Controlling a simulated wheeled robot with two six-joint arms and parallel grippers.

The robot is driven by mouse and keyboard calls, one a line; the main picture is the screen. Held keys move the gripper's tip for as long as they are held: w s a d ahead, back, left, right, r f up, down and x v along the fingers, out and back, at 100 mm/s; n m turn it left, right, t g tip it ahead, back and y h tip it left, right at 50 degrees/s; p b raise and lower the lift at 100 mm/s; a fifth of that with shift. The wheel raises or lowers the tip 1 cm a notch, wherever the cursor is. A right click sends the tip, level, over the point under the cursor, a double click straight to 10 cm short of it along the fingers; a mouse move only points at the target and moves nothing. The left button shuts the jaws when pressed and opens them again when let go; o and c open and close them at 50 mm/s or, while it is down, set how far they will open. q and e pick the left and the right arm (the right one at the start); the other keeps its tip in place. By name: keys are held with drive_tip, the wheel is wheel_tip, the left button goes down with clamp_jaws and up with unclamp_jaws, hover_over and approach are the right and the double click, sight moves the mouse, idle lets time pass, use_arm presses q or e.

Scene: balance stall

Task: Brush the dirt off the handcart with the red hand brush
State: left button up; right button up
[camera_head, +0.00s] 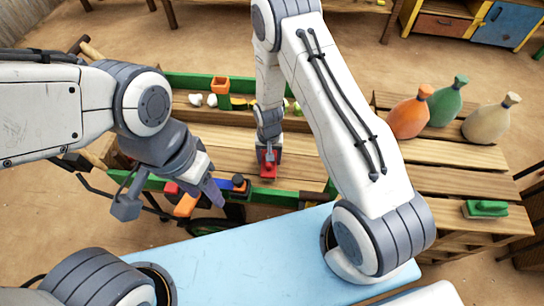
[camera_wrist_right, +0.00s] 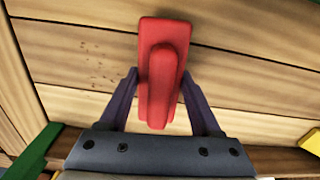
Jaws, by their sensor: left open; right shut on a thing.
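The red hand brush (camera_head: 268,165) is in my right gripper (camera_head: 268,152), low over the wooden bed of the handcart (camera_head: 305,171), which has green side rails. In the right wrist view the brush (camera_wrist_right: 162,65) points away between the two fingers of my right gripper (camera_wrist_right: 160,100), which is shut on it. Small brown dirt specks (camera_wrist_right: 100,66) lie on the planks left of the brush. I cannot tell whether the bristles touch the wood. My left gripper (camera_head: 172,200) is open and empty, near the cart's front left side.
Orange, green and beige bottle-shaped things (camera_head: 446,103) stand on a slatted pallet at the right, with a green brush (camera_head: 486,208) on it. A light blue surface (camera_head: 265,262) lies in front. Small coloured objects (camera_head: 187,205) sit by my left gripper. Pots and round things (camera_head: 220,92) line the cart's back.

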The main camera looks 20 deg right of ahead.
drive_tip(key=r, duration=0.1)
drive_tip(key=r+p, duration=0.2)
drive_tip(key=r, duration=0.1)
drive_tip(key=shift+a, duration=0.25)
drive_tip(key=shift+d+r+p, duration=0.1)
drive_tip(key=shift+r+p, duration=0.5)
drive_tip(key=shift+p, duration=0.05)
drive_tip(key=shift+r+p, duration=1.45)
drive_tip(key=shift+r, duration=0.3)
